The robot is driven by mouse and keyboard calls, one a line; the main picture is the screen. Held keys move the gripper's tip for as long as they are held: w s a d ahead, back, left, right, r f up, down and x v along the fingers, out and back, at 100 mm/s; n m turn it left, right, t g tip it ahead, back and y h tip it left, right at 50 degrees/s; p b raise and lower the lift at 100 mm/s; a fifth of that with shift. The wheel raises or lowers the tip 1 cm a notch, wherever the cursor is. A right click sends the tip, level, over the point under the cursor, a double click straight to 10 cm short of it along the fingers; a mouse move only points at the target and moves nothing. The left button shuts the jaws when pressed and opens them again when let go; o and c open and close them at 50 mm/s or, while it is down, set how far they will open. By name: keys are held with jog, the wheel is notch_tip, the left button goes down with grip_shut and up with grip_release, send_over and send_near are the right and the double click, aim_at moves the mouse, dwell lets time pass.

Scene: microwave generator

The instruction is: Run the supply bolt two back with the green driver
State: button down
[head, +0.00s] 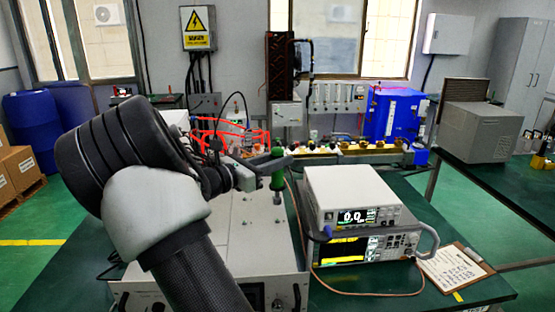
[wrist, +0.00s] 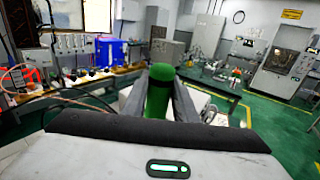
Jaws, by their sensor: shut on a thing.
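The green driver (head: 277,168) is upright in my gripper (head: 262,163), above the top of the white supply box (head: 232,243) in the head view. My gripper is shut on its green handle. In the wrist view the green driver (wrist: 158,91) stands between the two grey fingers of my gripper (wrist: 160,100). Its shank goes down toward the box's right edge; whether its tip touches a bolt is too small to tell. Several small bolt heads show on the box top, and I cannot tell which is bolt two. My arm hides the box's left part.
Stacked bench instruments (head: 355,200) stand just right of the box, with a brown cable (head: 305,245) between. A clipboard (head: 455,268) lies at the bench's right. A blue cabinet (head: 398,115) and a valve row stand behind.

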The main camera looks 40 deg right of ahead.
aim_at(273, 183)
jog(key=shift+f+b, duration=1.3)
jog(key=shift+f, duration=2.15)
jog(key=shift+s, duration=0.1)
dwell(0.7)
notch_tip(273, 183, up, 10)
jog(key=p, duration=0.8)
jog(key=shift+f+p, duration=0.15)
jog(key=shift+p, duration=0.25)
jog(key=shift+f, duration=0.1)
